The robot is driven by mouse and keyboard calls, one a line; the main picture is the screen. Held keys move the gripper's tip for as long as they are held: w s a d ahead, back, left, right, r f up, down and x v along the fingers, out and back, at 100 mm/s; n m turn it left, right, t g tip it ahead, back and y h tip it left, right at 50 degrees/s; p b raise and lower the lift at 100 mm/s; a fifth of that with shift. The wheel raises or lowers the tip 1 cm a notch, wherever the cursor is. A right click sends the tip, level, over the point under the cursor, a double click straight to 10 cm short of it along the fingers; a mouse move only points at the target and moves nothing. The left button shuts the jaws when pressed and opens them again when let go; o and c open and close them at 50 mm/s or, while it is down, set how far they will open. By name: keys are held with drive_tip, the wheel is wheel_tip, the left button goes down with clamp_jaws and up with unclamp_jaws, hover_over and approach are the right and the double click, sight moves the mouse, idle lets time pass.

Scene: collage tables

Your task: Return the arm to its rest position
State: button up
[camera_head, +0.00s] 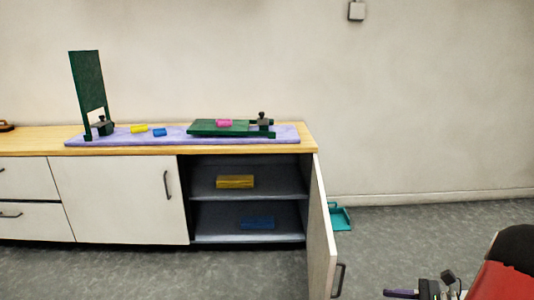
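My arm, red and black, shows at the bottom right corner. The part that looks like my gripper (430,290) is at the bottom edge, over the floor and to the right of the open cabinet door (321,240). It is small and partly cut off by the frame. A dark purple piece (400,294) shows at its left end. I cannot tell whether that piece is part of the gripper or held by it, or whether the fingers are open or shut.
The low cabinet (115,200) has one compartment open, with a yellow block (235,182) and a blue block (257,223) on its shelves. A purple mat (170,139) on top bears green boards and small coloured blocks. A teal object (341,218) lies by the wall.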

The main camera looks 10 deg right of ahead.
drive_tip(key=s+a+r+n+g+h, duration=0.1)
drive_tip(key=a+r+n+g+h, duration=0.1)
drive_tip(key=a+r+n+g, duration=0.3)
drive_tip(key=s+a+r+n+h, duration=0.1)
drive_tip(key=a+n, duration=0.1)
drive_tip(key=a, duration=0.5)
drive_tip(key=a+r+n+g+h, duration=0.2)
drive_tip(key=a+n+g, duration=0.15)
drive_tip(key=a, duration=0.25)
drive_tip(key=s+a+r+n+t+h, duration=0.5)
drive_tip(key=s+a+r+n+h, duration=0.2)
drive_tip(key=n, duration=0.5)
drive_tip(key=shift+s+a+n+h, duration=0.15)
drive_tip(key=shift+s+n+h, duration=0.2)
drive_tip(key=shift+s, duration=0.6)
